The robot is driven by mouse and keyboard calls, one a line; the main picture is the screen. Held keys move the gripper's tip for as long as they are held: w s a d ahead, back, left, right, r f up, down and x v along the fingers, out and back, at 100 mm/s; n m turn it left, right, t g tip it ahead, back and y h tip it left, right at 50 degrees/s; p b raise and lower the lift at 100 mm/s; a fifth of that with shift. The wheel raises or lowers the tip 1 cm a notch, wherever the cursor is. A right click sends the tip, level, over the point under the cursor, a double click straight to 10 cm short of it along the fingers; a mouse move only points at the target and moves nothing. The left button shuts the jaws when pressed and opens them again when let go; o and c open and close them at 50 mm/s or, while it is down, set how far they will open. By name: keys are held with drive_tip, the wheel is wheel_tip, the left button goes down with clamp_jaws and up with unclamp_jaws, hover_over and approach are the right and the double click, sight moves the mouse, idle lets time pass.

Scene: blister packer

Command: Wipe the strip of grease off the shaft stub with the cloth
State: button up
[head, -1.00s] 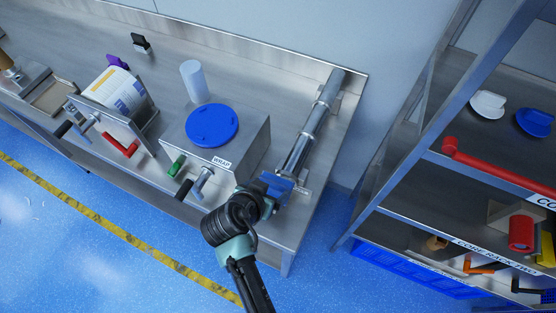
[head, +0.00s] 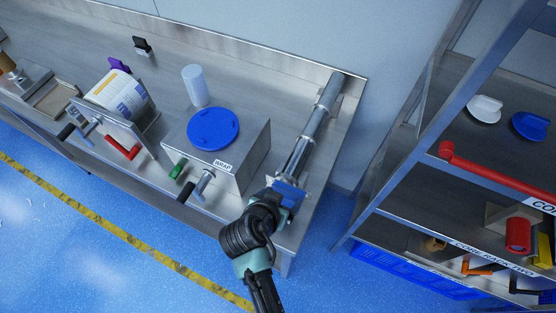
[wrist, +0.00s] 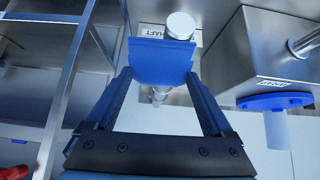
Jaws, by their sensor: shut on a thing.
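The shaft (head: 318,117) is a long grey metal cylinder lying along the right end of the bench, its near end at my gripper. In the wrist view a round, pale shaft end (wrist: 181,25) shows just past the cloth's upper edge. My gripper (head: 283,198) is shut on the blue cloth (head: 289,192), which spans between the two fingers in the wrist view (wrist: 160,63). The cloth is beside the near end of the shaft; I cannot tell whether it touches. I cannot make out the grease strip in either view.
A steel box (head: 248,160) labelled WRAP, with a blue round lid (head: 213,129), stands left of the shaft. A white cylinder (head: 195,87) stands behind it. A rack (head: 408,190) with a red bar stands at the right, across a floor gap.

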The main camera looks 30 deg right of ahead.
drive_tip(key=shift+w+a+b, duration=0.25)
drive_tip(key=shift+w+a, duration=0.4)
drive_tip(key=shift+w, duration=0.2)
drive_tip(key=shift+w+a+b, duration=0.25)
drive_tip(key=shift+w+a, duration=0.4)
drive_tip(key=shift+w, duration=0.2)
drive_tip(key=shift+s+d+p, duration=0.8)
drive_tip(key=shift+s+d, duration=0.75)
drive_tip(key=shift+s, duration=0.25)
drive_tip(key=shift+r+p, duration=1.75)
drive_tip(key=shift+r, duration=0.25)
wheel_tip(320, 180, up, 5)
drive_tip(key=p, duration=0.4)
